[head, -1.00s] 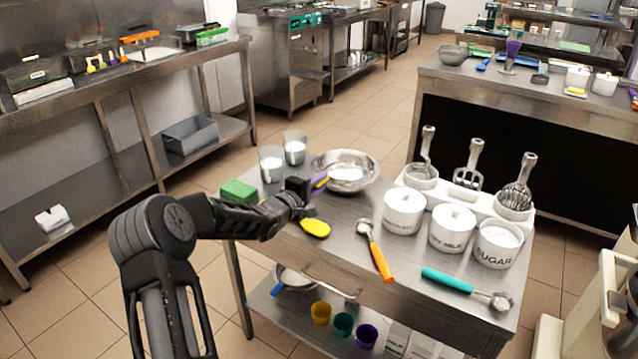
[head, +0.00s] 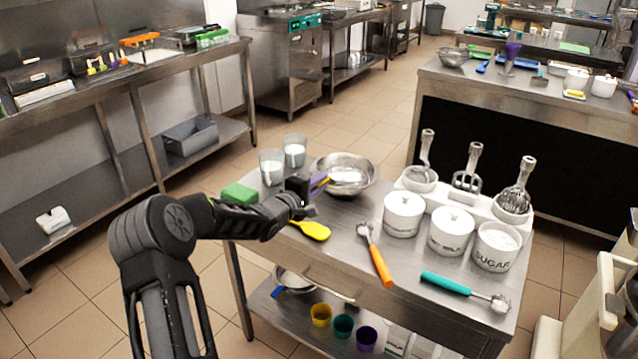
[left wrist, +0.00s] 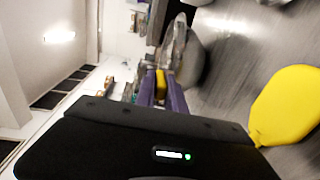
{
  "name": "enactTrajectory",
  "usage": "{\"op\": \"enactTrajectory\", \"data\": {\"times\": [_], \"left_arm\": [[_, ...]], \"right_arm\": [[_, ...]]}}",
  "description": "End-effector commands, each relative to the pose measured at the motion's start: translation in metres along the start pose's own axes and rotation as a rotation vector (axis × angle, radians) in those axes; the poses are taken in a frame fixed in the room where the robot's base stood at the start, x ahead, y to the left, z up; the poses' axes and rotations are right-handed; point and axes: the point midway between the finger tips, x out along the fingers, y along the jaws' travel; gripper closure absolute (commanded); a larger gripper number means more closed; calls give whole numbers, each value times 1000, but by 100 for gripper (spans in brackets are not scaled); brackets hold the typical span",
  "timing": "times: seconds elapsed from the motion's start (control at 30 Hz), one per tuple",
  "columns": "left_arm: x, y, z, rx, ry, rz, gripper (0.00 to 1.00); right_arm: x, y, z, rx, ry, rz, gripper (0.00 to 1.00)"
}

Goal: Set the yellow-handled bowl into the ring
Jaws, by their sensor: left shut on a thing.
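The steel bowl (head: 352,186) stands at the back of the steel table, near its middle. My left gripper (head: 320,182) is at the bowl's left side, its purple fingers shut on a small yellow part, which looks like the bowl's handle. In the left wrist view the fingers (left wrist: 161,88) close on this yellow piece, with the bowl's metal side (left wrist: 187,52) just beyond them. Whether the bowl touches the tabletop is hard to tell. I cannot make out a separate ring. My right gripper is not in view.
Two glasses (head: 272,168) and a green block (head: 238,193) stand left of the bowl. A yellow spatula (head: 313,231) lies in front, an orange-handled scoop (head: 379,262) to its right. White canisters (head: 403,214) and a whisk rack stand right. The front middle tabletop is partly clear.

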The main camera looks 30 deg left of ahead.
Motion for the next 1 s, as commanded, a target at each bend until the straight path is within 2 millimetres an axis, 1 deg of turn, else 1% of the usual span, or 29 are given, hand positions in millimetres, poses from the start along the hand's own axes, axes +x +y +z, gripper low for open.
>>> {"op": "enactTrajectory", "data": {"times": [0.03,0.43,0.8,0.83,1.0], "left_arm": [[-1,-5,-1,-1,1,-9,100],[0,-16,0,-3,1,-11,100],[0,-18,0,-3,0,-11,100],[0,-18,0,-3,0,-12,82],[1,-17,0,-2,0,-9,68]], "right_arm": [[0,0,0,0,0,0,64],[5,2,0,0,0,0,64],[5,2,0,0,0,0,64],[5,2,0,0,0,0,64],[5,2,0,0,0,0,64]]}}
